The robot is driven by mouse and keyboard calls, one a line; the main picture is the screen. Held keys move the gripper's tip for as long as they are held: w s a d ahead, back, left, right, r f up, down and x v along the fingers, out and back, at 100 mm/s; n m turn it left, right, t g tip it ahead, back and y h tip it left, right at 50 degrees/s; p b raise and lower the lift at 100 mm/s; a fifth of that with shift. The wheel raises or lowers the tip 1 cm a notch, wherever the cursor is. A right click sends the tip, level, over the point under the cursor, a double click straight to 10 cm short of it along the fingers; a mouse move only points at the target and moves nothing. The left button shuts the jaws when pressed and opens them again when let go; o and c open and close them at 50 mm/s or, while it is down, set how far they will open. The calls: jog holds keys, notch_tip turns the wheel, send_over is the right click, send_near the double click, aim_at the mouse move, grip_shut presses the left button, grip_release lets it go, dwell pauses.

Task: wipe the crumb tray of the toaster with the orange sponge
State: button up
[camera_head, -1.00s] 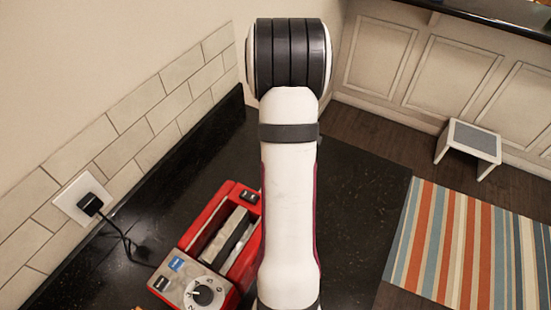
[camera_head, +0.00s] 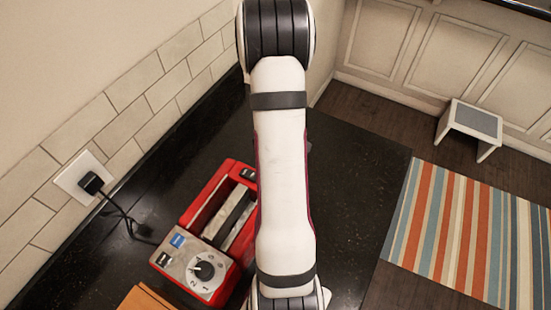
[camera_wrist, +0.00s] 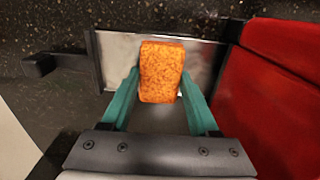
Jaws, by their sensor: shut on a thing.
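The red toaster (camera_head: 232,170) stands on the dark counter left of my arm in the head view, and its red side (camera_wrist: 272,85) fills the right of the wrist view. The crumb tray (camera_wrist: 205,62) is a grey metal plate sticking out beside the toaster, with a dark handle (camera_wrist: 50,64) at its left. My gripper (camera_wrist: 158,92) has teal fingers shut on the orange sponge (camera_wrist: 161,70), over the tray. Whether the sponge touches the tray I cannot tell. In the head view the gripper, sponge and tray are hidden.
A black plug (camera_head: 92,183) sits in the wall outlet, its cord running down to the counter. An orange-brown flat object (camera_head: 145,299) lies at the bottom edge. The counter (camera_head: 345,185) right of my arm is clear. A step stool (camera_head: 470,125) and striped rug (camera_head: 470,230) are on the floor.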

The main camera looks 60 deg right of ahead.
jog(key=shift+a, duration=1.25)
jog(key=shift+d, duration=3.15)
notch_tip(320, 180, up, 8)
